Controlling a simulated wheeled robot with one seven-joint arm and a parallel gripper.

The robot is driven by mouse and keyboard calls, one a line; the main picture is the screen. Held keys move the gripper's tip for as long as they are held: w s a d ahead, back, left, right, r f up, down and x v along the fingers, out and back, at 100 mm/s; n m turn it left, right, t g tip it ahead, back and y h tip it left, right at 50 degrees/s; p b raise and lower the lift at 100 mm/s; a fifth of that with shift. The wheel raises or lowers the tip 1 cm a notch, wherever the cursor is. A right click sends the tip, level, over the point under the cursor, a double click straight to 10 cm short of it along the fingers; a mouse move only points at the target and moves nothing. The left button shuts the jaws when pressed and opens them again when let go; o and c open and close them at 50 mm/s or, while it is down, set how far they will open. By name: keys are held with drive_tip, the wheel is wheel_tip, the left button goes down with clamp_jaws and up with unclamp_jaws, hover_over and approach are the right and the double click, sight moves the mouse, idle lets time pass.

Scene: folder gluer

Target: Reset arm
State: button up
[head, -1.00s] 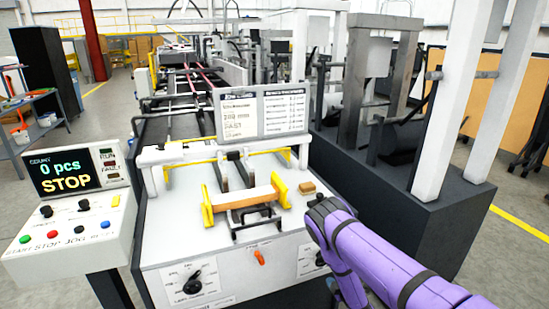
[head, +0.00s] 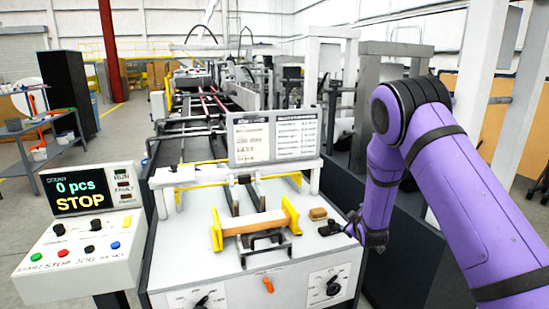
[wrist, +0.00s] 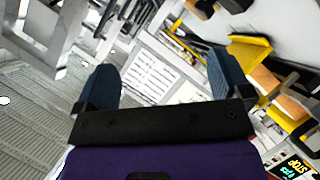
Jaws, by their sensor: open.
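My purple arm (head: 445,150) reaches in from the right of the head view, with its elbow raised and its forearm hanging down. My gripper (head: 340,224) is at the right edge of the machine's white top, beside a small tan block (head: 317,214). In the wrist view my gripper (wrist: 162,82) shows two blue-grey fingers spread wide apart, with nothing between them. Beyond the fingers is the tilted white instruction board (wrist: 160,75), which also stands on the machine in the head view (head: 274,136).
Yellow guides (head: 291,215) hold a tan carton stack (head: 254,223) left of my gripper. The control panel (head: 80,235) reads "0 pcs STOP". Grey and white machine posts (head: 380,105) stand behind my arm. The floor at far left is partly open.

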drive_tip(key=s+d+r+m+g, duration=0.1)
drive_tip(key=s+r+m, duration=0.1)
drive_tip(key=s+r, duration=0.55)
drive_tip(key=s+r+m+g, duration=0.2)
drive_tip(key=s+r, duration=0.2)
drive_tip(key=r, duration=0.6)
drive_tip(key=s+d+r+m+g, duration=0.1)
drive_tip(key=s+r+m, duration=0.1)
drive_tip(key=s+r, duration=0.55)
drive_tip(key=s+r+m+g, duration=0.1)
drive_tip(key=s+r, duration=0.2)
drive_tip(key=s, duration=0.7)
drive_tip(key=s+r+m+g, duration=0.1)
drive_tip(key=s+r+g, duration=0.1)
drive_tip(key=s, duration=0.9)
drive_tip(key=s+r+m+g, duration=0.1)
drive_tip(key=s+r, duration=0.2)
drive_tip(key=s, duration=0.7)
drive_tip(key=shift+s+r+m+g, duration=0.3)
drive_tip(key=shift+s+r, duration=0.05)
drive_tip(key=shift+r, duration=0.05)
